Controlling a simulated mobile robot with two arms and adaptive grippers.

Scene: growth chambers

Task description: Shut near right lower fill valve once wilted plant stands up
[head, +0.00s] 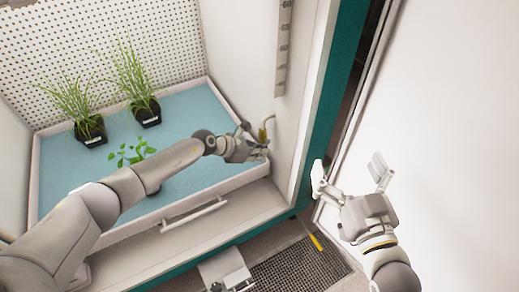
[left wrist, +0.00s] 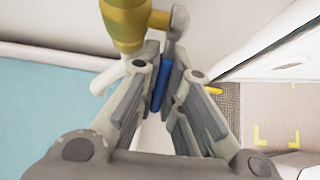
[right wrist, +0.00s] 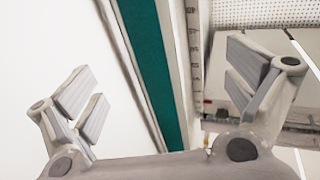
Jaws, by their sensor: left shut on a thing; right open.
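The fill valve (head: 265,133) is a brass fitting on the right wall of the lit chamber, above the tray's right rim. In the left wrist view its brass body (left wrist: 124,22) is at the top, with a blue lever (left wrist: 161,84) below it. My left gripper (head: 262,152) is shut on the blue lever. The leafy plant (head: 131,153) stands low at the tray's front, partly hidden by my left arm; its visible leaves are bright green and spread, and its pot is hidden. My right gripper (head: 349,174) is open and empty, outside the chamber.
The tray (head: 226,183) has a blue floor, and two grassy plants in black pots (head: 90,131) stand at its back left. A white handle (head: 194,215) is on the front below. A scale strip (head: 283,48) is on the right wall. A floor grate (head: 300,270) lies below.

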